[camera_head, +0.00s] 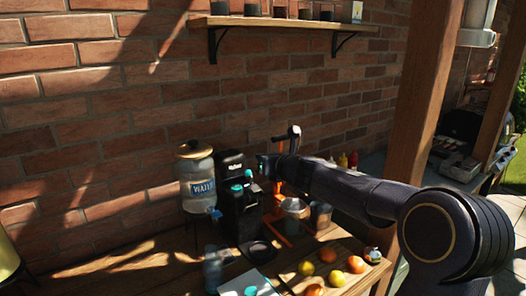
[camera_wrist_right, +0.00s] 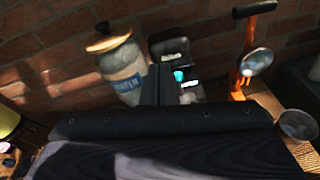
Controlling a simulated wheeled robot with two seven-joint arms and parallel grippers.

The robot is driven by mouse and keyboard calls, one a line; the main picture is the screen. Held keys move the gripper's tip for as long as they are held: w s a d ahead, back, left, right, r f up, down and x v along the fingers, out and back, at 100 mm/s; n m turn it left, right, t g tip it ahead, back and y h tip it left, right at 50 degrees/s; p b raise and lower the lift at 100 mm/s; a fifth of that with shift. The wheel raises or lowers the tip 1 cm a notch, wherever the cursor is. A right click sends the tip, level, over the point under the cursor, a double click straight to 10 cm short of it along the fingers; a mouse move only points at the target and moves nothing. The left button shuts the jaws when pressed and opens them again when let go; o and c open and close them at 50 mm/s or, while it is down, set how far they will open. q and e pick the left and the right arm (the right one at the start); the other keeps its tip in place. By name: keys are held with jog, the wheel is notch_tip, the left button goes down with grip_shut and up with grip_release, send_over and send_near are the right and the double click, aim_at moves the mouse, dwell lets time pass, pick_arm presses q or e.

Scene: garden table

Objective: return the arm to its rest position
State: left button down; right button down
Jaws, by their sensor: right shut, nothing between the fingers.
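My right arm reaches in from the right in the head view, over the right part of the wooden table (camera_head: 150,262). Its right gripper (camera_head: 264,164) is in front of the black coffee machine's upper right side. In the wrist view the right gripper (camera_wrist_right: 157,84) is shut with nothing between its fingers, and it partly hides the coffee machine (camera_wrist_right: 170,48). My left gripper is not in view.
A glass water dispenser (camera_head: 197,180) stands left of the coffee machine (camera_head: 240,210). An orange juicer (camera_head: 279,212) is close under my right arm. Several fruits lie on a board (camera_head: 292,280) in front. A wall shelf (camera_head: 280,22) is above and a wooden post (camera_head: 428,90) is at right.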

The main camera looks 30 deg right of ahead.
dwell(0.3)
jog(key=s+a+f+n+g+y+b, duration=0.1)
jog(key=s+a+f+n+g+y, duration=0.15)
jog(key=s+a+n, duration=0.55)
jog(key=s+a+f+n+g+y+b, duration=0.1)
jog(key=s+a+f+n+y+b, duration=0.3)
jog(key=s+n, duration=0.65)
jog(key=s+a+f+n+g+h, duration=0.1)
jog(key=s+a+f+n+g, duration=0.1)
jog(key=s+f+n, duration=0.5)
jog(key=s+a+f+n+g+h, duration=0.2)
jog(key=s+f+n+g, duration=0.2)
jog(key=s+f+n, duration=0.4)
jog(key=s+n, duration=0.2)
jog(key=s, duration=0.3)
jog(key=shift+g, duration=0.25)
